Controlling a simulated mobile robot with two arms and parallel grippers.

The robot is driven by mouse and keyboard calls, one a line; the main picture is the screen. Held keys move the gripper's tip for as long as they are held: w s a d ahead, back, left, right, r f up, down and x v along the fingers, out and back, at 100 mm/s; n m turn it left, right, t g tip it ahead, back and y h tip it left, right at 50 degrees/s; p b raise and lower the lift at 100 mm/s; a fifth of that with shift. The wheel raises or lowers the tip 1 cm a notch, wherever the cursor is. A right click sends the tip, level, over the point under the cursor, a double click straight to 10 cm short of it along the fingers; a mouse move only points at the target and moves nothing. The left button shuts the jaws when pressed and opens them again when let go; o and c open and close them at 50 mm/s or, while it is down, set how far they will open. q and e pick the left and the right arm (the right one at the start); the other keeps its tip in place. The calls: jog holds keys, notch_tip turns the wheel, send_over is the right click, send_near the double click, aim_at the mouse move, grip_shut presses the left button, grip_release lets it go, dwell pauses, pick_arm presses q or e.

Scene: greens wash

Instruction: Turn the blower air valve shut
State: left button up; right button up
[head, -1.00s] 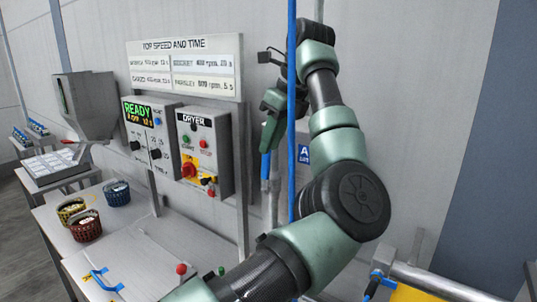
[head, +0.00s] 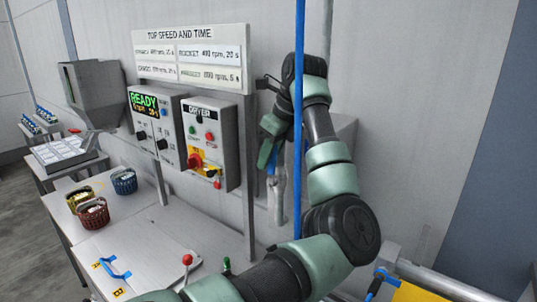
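A blue valve handle (head: 272,161) shows on a grey vertical pipe (head: 276,205) on the wall, right of the dryer panel. My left gripper (head: 268,146) is at this handle, with its green fingers pointing down just above and beside it. The fingers overlap the handle's upper part, so I cannot tell whether they touch it or are closed on it. My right gripper is not in view.
The dryer panel (head: 211,143) and a READY panel (head: 155,128) stand to the left. Baskets (head: 93,213) sit on the bench. A second blue lever (head: 376,284) is at lower right.

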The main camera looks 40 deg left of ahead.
pick_arm(q)
grip_shut()
dwell(1.4)
